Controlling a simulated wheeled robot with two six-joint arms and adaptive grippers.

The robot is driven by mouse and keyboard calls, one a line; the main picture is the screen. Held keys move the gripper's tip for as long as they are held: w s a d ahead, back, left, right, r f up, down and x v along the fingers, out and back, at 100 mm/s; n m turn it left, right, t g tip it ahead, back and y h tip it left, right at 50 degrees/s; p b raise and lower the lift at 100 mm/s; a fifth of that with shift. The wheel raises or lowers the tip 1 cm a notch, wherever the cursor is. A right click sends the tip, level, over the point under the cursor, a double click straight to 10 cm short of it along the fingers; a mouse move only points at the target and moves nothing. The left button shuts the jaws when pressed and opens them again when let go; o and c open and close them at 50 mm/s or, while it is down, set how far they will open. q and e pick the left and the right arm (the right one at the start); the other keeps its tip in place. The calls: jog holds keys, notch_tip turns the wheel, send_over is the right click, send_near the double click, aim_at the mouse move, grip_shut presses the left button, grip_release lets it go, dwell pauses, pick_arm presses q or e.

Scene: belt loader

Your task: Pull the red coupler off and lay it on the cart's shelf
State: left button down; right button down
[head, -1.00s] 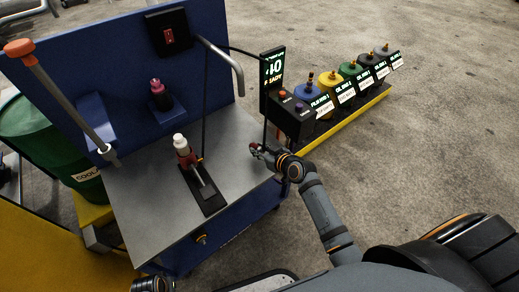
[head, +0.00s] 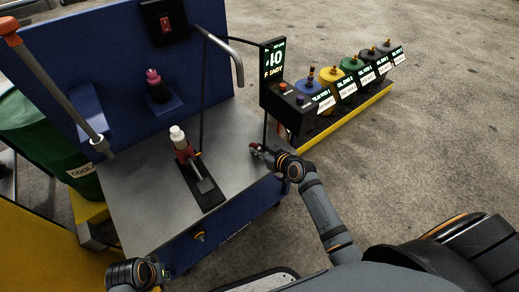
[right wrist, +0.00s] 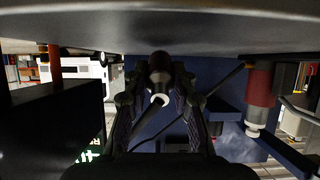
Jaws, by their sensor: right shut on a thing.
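The dark red coupler (right wrist: 159,62) is between the two fingers of my right gripper (right wrist: 160,92) in the right wrist view, with a pale, hollow end showing. In the head view my right gripper (head: 257,150) is low over the right part of the cart's grey metal shelf (head: 236,138), shut on the coupler. In the wrist view the coupler is close against the shelf's surface; I cannot tell whether it touches. My left gripper (head: 156,270) is at the bottom left, in front of the cart; its fingers are too unclear to read.
A bent grey pipe (head: 222,48) and a display (head: 273,63) stand behind. Bare shelf lies between mat and right gripper.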

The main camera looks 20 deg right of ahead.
dwell(0.3)
jog(key=c, duration=1)
grip_release()
jog(key=v, duration=1.2)
jog(key=shift+f, duration=0.1)
